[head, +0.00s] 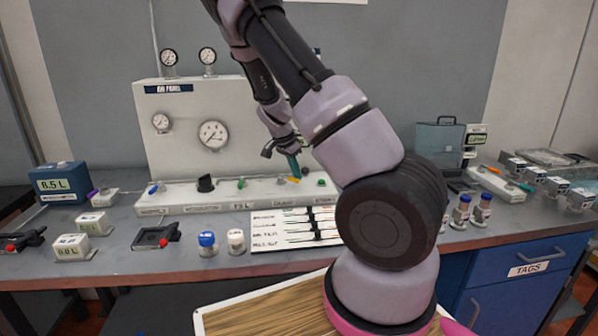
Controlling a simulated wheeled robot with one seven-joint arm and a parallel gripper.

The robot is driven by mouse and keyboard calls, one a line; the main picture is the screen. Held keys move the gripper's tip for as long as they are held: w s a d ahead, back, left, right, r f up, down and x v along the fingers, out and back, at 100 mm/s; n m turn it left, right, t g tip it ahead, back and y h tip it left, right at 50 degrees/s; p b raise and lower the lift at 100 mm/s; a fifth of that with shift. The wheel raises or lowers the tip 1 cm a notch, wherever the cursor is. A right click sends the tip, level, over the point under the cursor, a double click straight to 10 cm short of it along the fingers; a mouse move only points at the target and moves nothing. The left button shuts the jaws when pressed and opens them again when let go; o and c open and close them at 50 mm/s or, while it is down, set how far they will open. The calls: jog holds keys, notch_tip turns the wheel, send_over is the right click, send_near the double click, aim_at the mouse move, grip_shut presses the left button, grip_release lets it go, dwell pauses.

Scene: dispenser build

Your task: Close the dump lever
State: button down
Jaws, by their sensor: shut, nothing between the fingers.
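The white air panel (158,119) stands at the back of the bench, with a row of controls along its low front ledge. A small yellow lever (293,180) sits on the ledge above a label that seems to read dump. Its exact angle is too small to tell. My gripper (296,172) points down just above and beside this yellow lever, with its green fingers shut and holding nothing. I cannot tell whether the fingertips touch the lever. My own arm crosses the view and hides the panel's right side.
Left along the ledge are a green lever (240,183), a black knob (205,183) and a blue lever (153,188). A green control (321,182) is close on the right.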

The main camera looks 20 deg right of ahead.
jog(key=a+m, duration=0.1)
jog(key=m+g, duration=0.1)
jog(key=m, duration=0.1)
jog(key=shift+s+a, duration=0.25)
jog(key=shift+a, duration=0.1)
jog(key=a+m, duration=0.1)
jog(key=m, duration=0.1)
jog(key=shift+s+a+m+g, duration=0.1)
jog(key=shift+a+m+g, duration=0.2)
jog(key=shift+a+g, duration=0.1)
jog(key=shift+a, duration=0.4)
jog(key=d, duration=0.1)
jog(key=d+r, duration=0.1)
jog(key=d, duration=0.1)
jog(key=shift+s+d+r, duration=0.25)
jog(key=shift+s+d, duration=0.1)
jog(key=shift+d, duration=0.05)
jog(key=v, duration=0.9)
jog(key=shift+a, duration=0.2)
